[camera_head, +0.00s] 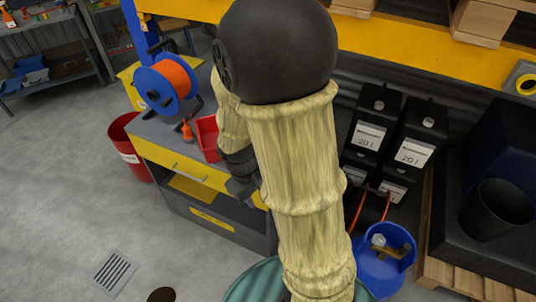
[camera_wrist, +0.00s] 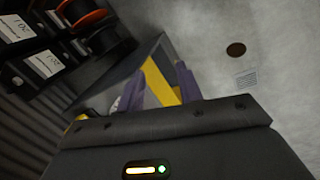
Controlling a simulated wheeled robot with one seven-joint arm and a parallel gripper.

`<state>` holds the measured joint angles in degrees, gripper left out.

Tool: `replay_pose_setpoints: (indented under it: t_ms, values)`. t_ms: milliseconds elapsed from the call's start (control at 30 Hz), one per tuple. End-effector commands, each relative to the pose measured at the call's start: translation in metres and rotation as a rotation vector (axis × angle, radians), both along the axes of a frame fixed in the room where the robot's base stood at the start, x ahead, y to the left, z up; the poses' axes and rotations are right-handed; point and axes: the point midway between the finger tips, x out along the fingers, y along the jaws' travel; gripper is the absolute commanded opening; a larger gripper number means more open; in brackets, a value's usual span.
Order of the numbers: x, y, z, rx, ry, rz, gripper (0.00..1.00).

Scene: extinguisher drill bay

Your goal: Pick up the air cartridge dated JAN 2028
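I cannot make out any air cartridge dated JAN 2028, and no such date is readable in either view. My gripper (camera_head: 243,188) hangs beside the front edge of the grey workbench (camera_head: 160,132), partly hidden by my arm in the head view. In the wrist view, my gripper (camera_wrist: 160,82) has two purple-grey fingers spread apart, with the bench's yellow front showing beyond the gap. I see nothing held between them. A red tray (camera_head: 208,138) on the bench is partly covered by my arm, and its contents cannot be told.
An orange hose reel (camera_head: 166,86) and a small orange item (camera_head: 187,131) stand on the bench. A red bin (camera_head: 130,150) is at its left. Black canisters (camera_head: 372,118) marked 20 l and a blue bucket (camera_head: 386,262) are at right. Open floor (camera_head: 65,190) lies at left.

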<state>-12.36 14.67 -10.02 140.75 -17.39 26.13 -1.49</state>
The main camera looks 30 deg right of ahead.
Motion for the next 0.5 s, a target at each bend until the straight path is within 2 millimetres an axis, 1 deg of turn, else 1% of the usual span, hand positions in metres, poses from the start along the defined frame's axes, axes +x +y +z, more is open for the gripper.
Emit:
replay_pose_setpoints:
  t_ms: [33,200,300,367,500]
  values:
    - [0.003,-0.003,-0.025,-0.053,0.055,0.072,0.36]
    - [0.017,-0.025,-0.071,-0.262,0.219,0.311,0.36]
    - [0.03,-0.038,-0.092,-0.403,0.307,0.454,0.36]
    - [0.039,-0.046,-0.102,-0.495,0.36,0.54,0.36]
    - [0.069,-0.057,-0.118,-0.728,0.471,0.741,0.36]
